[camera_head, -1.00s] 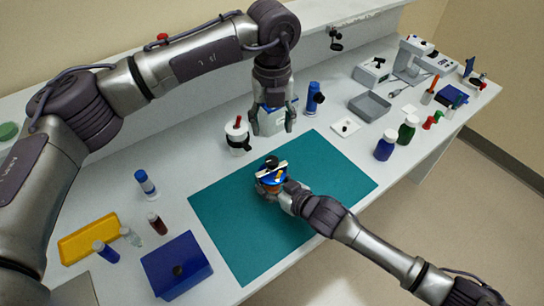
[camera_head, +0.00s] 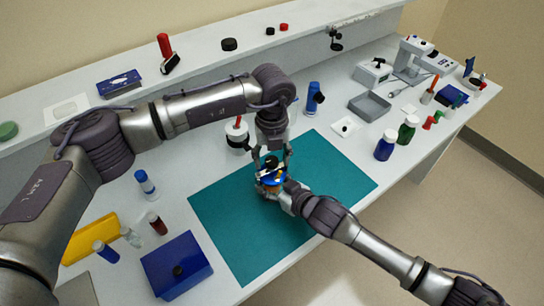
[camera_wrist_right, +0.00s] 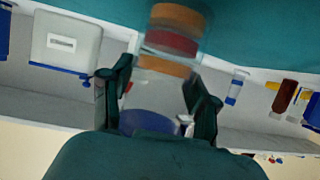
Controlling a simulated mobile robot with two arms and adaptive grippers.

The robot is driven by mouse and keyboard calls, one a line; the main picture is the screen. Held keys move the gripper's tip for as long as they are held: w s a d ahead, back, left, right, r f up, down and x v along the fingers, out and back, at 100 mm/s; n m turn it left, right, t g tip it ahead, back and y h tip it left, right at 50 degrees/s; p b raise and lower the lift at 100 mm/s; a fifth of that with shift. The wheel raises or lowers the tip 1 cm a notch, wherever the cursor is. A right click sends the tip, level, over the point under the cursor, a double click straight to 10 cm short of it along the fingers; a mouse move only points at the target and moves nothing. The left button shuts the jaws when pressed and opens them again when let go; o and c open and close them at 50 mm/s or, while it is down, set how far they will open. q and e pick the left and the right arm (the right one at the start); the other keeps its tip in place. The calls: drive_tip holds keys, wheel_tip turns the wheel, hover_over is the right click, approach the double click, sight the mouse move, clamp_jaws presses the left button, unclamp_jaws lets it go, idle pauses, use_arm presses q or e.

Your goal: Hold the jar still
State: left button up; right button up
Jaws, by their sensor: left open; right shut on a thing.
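The jar (camera_head: 268,185) is small, with an orange band, a blue top and a black knob above it. It is on or just over the teal mat (camera_head: 225,215). My right gripper (camera_head: 274,184) is shut on it from the front right. In the right wrist view the jar (camera_wrist_right: 172,42) shows orange and red bands, blurred, between the dark fingers of my right gripper (camera_wrist_right: 160,85). My left gripper (camera_head: 273,153) is open and points down right above the jar, its fingers on either side of the knob. I cannot tell whether they touch it.
A blue box (camera_head: 176,265) stands at the front left of the mat. A white cup (camera_head: 237,135) with a red-tipped item and a blue bottle (camera_head: 314,98) stand behind the mat. The mat's right side is clear.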

use_arm(q)
clamp_jaws()
drive_tip(key=shift+m, duration=0.3)
